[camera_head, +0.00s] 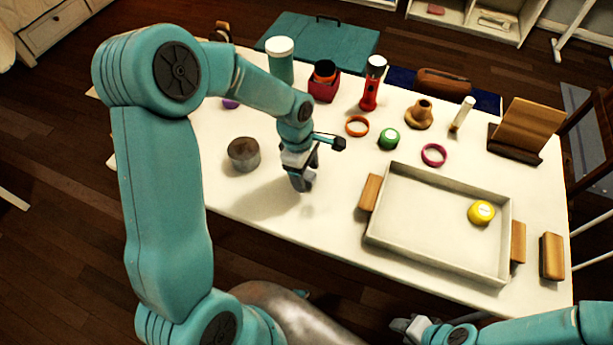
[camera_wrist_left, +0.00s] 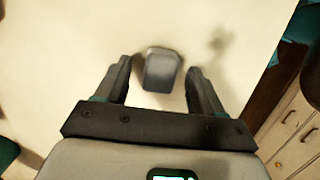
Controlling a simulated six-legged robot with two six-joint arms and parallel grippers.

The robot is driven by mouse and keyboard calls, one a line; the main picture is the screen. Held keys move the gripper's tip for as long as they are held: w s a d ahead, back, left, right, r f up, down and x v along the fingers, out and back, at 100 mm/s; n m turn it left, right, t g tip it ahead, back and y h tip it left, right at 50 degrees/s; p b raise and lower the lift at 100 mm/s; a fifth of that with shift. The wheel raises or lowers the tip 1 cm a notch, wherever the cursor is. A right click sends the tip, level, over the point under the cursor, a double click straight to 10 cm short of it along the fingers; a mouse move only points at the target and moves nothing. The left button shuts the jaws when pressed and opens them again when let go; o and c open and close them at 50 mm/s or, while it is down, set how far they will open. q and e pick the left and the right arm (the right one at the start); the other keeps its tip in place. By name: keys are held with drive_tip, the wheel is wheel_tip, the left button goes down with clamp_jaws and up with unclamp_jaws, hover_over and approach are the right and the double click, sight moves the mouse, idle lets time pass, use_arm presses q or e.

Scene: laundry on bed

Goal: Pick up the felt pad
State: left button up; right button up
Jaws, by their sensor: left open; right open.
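A small grey block (camera_wrist_left: 161,72), which looks like the felt pad, lies on the white table. In the left wrist view it sits between the tips of my open left gripper (camera_wrist_left: 160,66), with a gap on each side. In the head view, my left gripper (camera_head: 314,163) points down over the table, left of the tray. It largely hides the pad there, and I cannot cleanly tell pad from finger. The height of the fingertips above the table is unclear. My right gripper (camera_head: 408,328) is open and empty at the bottom, off the table's front edge.
A shallow tray (camera_head: 375,240) with wooden handles holds a yellow round item (camera_head: 481,212). A grey-brown tin (camera_head: 244,154) stands to the left. A green round item (camera_head: 388,139), an orange ring (camera_head: 357,126) and a red flashlight (camera_head: 371,88) stand behind.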

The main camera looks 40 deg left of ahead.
use_arm(q)
drive_tip(key=shift+r, duration=0.1)
drive_tip(key=c, duration=1.1)
